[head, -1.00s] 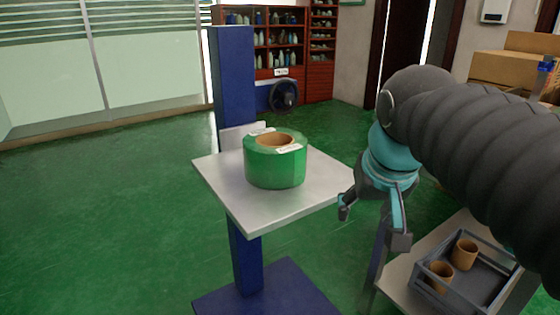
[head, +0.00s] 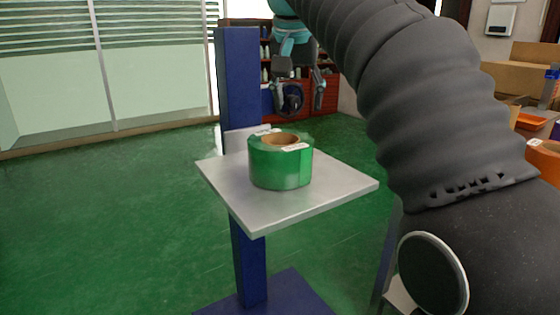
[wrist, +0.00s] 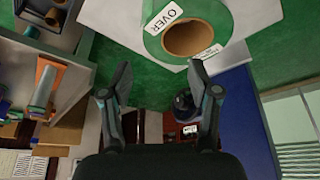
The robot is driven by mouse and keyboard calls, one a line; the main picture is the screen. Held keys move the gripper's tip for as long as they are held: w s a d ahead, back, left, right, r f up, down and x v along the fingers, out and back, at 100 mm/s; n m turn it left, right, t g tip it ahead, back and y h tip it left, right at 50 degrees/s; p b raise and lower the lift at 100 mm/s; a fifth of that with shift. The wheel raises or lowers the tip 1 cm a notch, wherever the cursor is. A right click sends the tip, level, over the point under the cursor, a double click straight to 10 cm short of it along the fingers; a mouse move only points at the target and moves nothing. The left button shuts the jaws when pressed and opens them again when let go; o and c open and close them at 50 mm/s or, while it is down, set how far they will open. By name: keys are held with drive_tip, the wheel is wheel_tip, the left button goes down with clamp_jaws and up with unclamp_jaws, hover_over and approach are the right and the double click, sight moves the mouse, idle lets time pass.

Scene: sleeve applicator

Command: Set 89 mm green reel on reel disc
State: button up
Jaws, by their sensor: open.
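The green reel (head: 280,168) stands on the pale square plate (head: 330,190) of a blue stand, its brown core opening upward and white labels on top. In the wrist view the reel (wrist: 207,14) shows at the top, beyond my fingertips, with a label reading "OVER". My gripper (head: 298,108) is open and empty, fingers pointing down, above and behind the reel in the head view; it also shows in the wrist view (wrist: 160,74). A black disc (head: 292,98) on a blue mount shows partly behind my fingers; I cannot tell for certain that it is the reel disc.
The stand's blue post (head: 238,90) rises behind the plate, close to the reel. Red shelves (head: 327,92) with bottles stand at the back. An orange tray (head: 530,122) and cardboard boxes are at the right. Green floor is clear at the left.

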sight(304, 141)
drive_tip(key=b+x, duration=0.2)
drive_tip(key=x, duration=0.5)
drive_tip(key=shift+f, duration=0.25)
drive_tip(key=shift+d+b+x, duration=0.2)
drive_tip(key=shift+b+x, duration=0.3)
drive_tip(key=shift+x, duration=0.8)
drive_tip(key=shift+d+b+x, duration=0.25)
drive_tip(key=shift+b+x, duration=0.25)
drive_tip(key=shift+x, duration=0.85)
drive_tip(key=shift+w+r, duration=0.1)
drive_tip(key=shift+r, duration=0.05)
clamp_jaws()
drive_tip(key=shift+r, duration=0.1)
